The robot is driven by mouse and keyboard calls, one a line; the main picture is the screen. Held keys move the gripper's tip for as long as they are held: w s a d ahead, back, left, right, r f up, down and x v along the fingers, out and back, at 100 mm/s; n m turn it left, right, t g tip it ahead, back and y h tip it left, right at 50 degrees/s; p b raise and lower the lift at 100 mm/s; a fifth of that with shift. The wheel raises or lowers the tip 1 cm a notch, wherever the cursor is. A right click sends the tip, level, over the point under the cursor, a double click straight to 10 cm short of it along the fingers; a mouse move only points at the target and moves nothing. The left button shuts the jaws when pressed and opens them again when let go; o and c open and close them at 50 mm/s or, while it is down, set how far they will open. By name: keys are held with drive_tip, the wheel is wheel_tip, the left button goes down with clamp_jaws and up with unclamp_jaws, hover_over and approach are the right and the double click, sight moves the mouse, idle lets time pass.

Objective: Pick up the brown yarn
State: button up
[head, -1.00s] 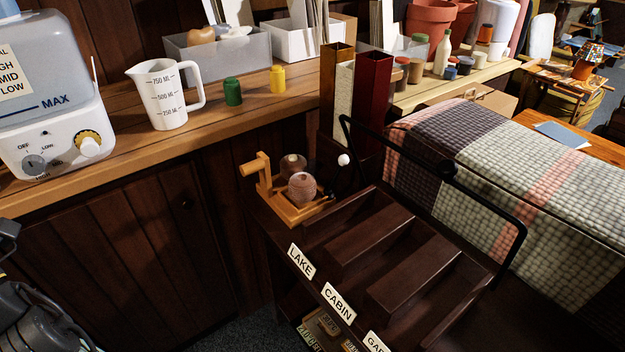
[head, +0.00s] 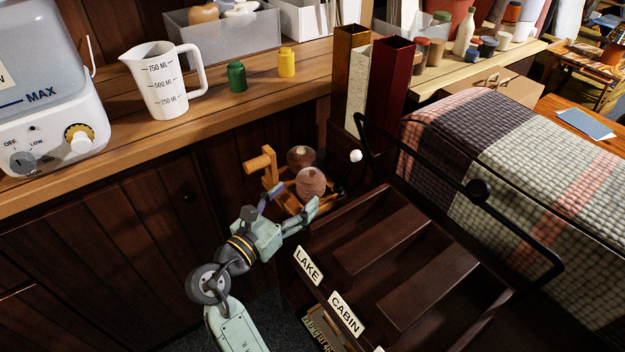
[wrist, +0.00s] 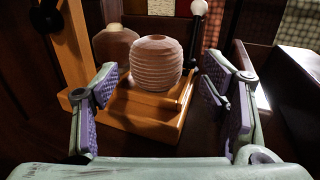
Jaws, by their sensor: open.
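The brown yarn (head: 311,182) is a rounded, ridged brown ball on a small orange-wood stand (head: 290,204) at the far left corner of the dark cart. A second brownish rounded piece (head: 300,157) sits just behind it. In the wrist view the yarn (wrist: 156,62) stands upright on the wooden stand (wrist: 140,118), with the second piece (wrist: 115,43) behind to the left. My gripper (head: 291,203) is open and empty, on the near side of the yarn. In the wrist view its fingers (wrist: 158,88) are spread to either side, short of the yarn and not touching it.
The dark cart (head: 385,225) has empty slots and LAKE and CABIN labels. Tall square tubes (head: 390,75) stand behind. A wooden counter (head: 215,108) with a measuring jug (head: 160,80) lies left.

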sight(311, 181)
drive_tip(key=x, duration=0.2)
drive_tip(key=p+x, duration=0.1)
drive_tip(key=x, duration=0.4)
drive_tip(key=shift+w+a+f+p, duration=0.1)
drive_tip(key=shift+w+f+p, duration=0.15)
drive_tip(key=shift+f+p, duration=0.05)
drive_tip(key=shift+c, duration=0.2)
drive_tip(key=c, duration=1)
drive_tip(key=shift+r, duration=0.1)
